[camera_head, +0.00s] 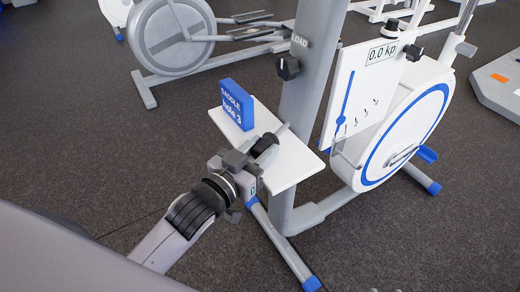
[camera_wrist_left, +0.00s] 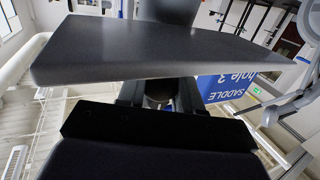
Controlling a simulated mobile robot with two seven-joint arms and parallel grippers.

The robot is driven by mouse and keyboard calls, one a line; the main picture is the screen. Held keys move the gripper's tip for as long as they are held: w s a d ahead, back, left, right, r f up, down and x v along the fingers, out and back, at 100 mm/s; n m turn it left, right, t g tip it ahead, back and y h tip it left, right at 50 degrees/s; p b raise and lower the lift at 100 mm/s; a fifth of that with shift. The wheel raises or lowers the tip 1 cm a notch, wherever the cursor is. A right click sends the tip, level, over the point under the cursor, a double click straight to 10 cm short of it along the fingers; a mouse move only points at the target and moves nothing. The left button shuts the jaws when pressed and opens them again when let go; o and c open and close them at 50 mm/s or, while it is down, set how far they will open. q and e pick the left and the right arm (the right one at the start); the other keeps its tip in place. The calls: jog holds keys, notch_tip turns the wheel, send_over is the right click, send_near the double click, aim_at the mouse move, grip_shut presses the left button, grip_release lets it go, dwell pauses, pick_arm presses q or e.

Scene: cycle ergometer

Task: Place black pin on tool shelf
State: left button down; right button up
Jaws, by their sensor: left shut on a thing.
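The white tool shelf (camera_head: 290,168) is fixed to the grey post of the ergometer. My left gripper (camera_head: 262,152) is over the left part of the shelf in the head view. It is shut on the black pin (camera_head: 266,143), whose dark knob shows at the jaws, with a grey shaft pointing up and right over the shelf. The gap between pin and shelf cannot be judged. In the left wrist view, the two dark fingers of my left gripper (camera_wrist_left: 160,96) hold a round, dim piece between them, close to a grey slab that seems to be the shelf (camera_wrist_left: 150,50).
A blue sign reading SADDLE hole 3 (camera_head: 237,104) stands on the shelf's back left. The grey post (camera_head: 305,90) and a white panel (camera_head: 362,92) with a load display rise beside the shelf. The white flywheel housing (camera_head: 405,135) is to the right.

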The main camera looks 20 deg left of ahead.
pick_arm(q)
jog(key=c, duration=0.7)
grip_release()
jog(key=shift+c, duration=0.2)
jog(key=shift+o, duration=0.7)
pick_arm(e)
jog(key=shift+s+d+f, duration=0.1)
jog(key=shift+s+f, duration=0.05)
jog(key=shift+f, duration=0.15)
pick_arm(q)
jog(key=f+p+v, duration=0.1)
jog(key=v, duration=1.1)
jog(key=s+f+g+y, duration=0.1)
jog(key=s+f+g, duration=0.1)
jog(key=f, duration=0.6)
jog(key=s+f+g, duration=0.2)
jog(key=f+g, duration=0.2)
jog(key=f, duration=0.5)
jog(key=shift+f+n+y, duration=0.25)
jog(key=shift+n+y, duration=0.05)
jog(key=shift+y, duration=0.1)
pick_arm(e)
jog(key=shift+s+d, duration=0.25)
jog(key=shift+d, duration=0.1)
pick_arm(q)
jog(key=shift+d, duration=0.15)
